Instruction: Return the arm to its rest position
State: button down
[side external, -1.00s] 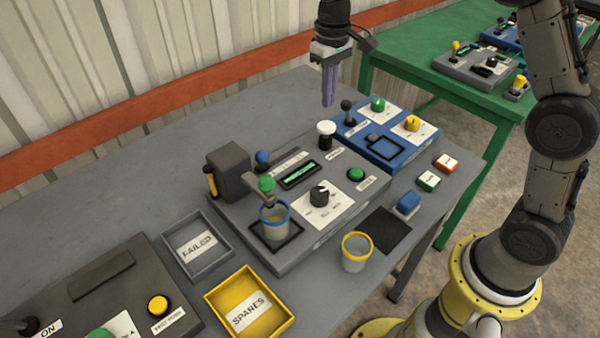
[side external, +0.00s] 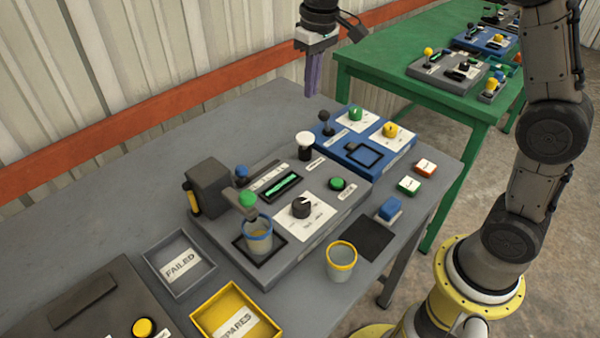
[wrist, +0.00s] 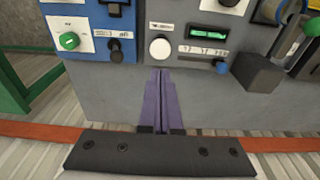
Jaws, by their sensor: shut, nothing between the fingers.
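My gripper (side external: 312,86) has purple fingers pressed together, with nothing between them. It hangs above the far edge of the grey table (side external: 130,187), behind the blue control box (side external: 368,143). In the wrist view the shut fingers (wrist: 161,75) point down toward the table near the white knob (wrist: 160,48) of the grey machine. My arm's links rise on the right in the side view.
The grey machine (side external: 318,235) holds a blue-rimmed cup (side external: 258,238). A yellow-rimmed cup (side external: 340,262) stands in front. A grey FAILED tray (side external: 160,262) and yellow SPARES tray (side external: 205,320) sit left. A green table (side external: 385,62) stands behind. The table's back left is clear.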

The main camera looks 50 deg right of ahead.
jog(key=s+r+t, duration=0.2)
jog(key=s+r, duration=0.2)
jog(key=s, duration=0.4)
jog(key=s+r+t, duration=0.1)
jog(key=s+r, duration=0.2)
jog(key=s, duration=0.5)
jog(key=s+f+t, duration=0.1)
jog(key=s+f, duration=0.6)
jog(key=s, duration=0.4)
jog(key=shift+d+f, duration=0.2)
jog(key=shift+f, duration=0.2)
jog(key=shift+s, duration=0.1)
